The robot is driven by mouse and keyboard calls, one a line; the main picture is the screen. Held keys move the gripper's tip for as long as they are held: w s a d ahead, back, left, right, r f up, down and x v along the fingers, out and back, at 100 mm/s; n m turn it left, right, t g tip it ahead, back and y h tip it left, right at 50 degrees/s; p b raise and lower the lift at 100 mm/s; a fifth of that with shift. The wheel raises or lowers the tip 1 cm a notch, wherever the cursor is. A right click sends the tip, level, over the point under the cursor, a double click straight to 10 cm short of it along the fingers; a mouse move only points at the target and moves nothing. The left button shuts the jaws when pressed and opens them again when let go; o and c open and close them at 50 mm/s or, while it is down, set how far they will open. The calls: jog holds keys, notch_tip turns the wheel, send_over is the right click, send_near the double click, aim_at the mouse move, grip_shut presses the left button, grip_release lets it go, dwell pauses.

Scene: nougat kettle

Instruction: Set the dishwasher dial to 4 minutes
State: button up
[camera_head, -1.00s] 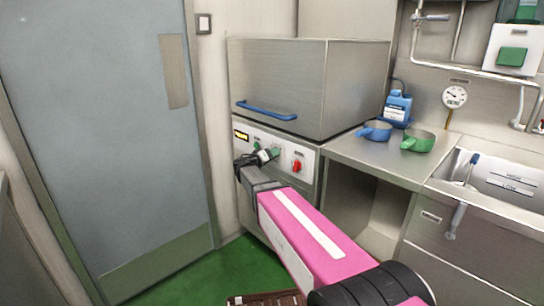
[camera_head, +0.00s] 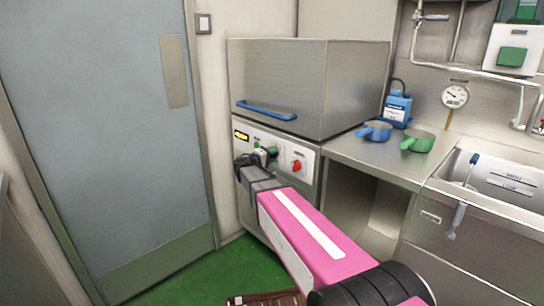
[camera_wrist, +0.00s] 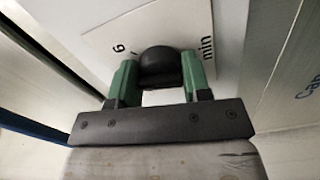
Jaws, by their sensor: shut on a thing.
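The dishwasher dial is a round black knob (camera_wrist: 160,62) on a white plate, with a "6" and "min" printed beside it in the wrist view. My gripper (camera_wrist: 160,82) has its green fingers on either side of the knob and is shut on it. Other marks on the scale are hidden or cut off, so the setting cannot be read. In the head view my gripper (camera_head: 266,154) is at the control panel of the steel dishwasher (camera_head: 300,80) and covers the dial.
A red knob (camera_head: 296,166) sits right of my gripper on the panel, and a lit yellow display (camera_head: 241,136) sits to its left. A blue handle (camera_head: 266,111) is above.

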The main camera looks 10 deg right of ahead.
jog(key=shift+n, duration=0.9)
jog(key=o, duration=0.9)
jog(key=v, duration=1.1)
